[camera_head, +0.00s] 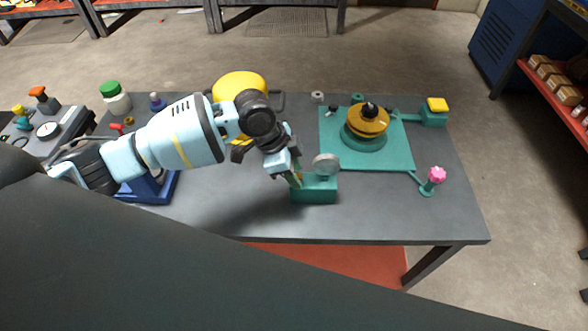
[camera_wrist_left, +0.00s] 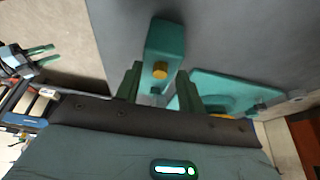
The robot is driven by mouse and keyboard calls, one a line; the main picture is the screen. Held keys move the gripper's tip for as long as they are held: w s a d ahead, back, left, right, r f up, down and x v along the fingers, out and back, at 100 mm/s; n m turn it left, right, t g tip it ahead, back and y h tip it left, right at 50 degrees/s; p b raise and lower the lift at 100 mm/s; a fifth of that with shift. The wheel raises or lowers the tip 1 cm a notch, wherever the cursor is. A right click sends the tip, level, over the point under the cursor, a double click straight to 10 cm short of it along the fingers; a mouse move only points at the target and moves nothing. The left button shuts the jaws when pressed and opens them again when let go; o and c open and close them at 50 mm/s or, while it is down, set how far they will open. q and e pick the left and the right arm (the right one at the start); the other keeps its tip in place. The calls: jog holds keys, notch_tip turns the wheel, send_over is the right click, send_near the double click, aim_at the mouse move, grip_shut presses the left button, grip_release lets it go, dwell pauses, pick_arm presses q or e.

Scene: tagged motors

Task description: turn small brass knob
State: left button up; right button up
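The small brass knob (camera_wrist_left: 160,70) is a short round yellow stub on the teal box (camera_wrist_left: 166,42), seen in the left wrist view. In the head view the same teal box (camera_head: 314,190) stands near the table's front edge with a round grey disc (camera_head: 326,164) above it. My left gripper (camera_wrist_left: 160,68) is open, with one dark green finger on each side of the knob and gaps visible to both. In the head view my left gripper (camera_head: 297,181) is at the box's left end and mostly hides the knob. My right gripper (camera_wrist_left: 47,54) appears open and empty, far left in the wrist view.
A yellow rounded object (camera_head: 238,85) stands behind my left arm. The table's front right is clear.

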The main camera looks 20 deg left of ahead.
pick_arm(q)
jog(key=shift+r, duration=0.1)
jog(key=v, duration=0.7)
jog(key=shift+a+r, duration=0.2)
jog(key=shift+r, duration=0.05)
jog(key=shift+s, duration=0.1)
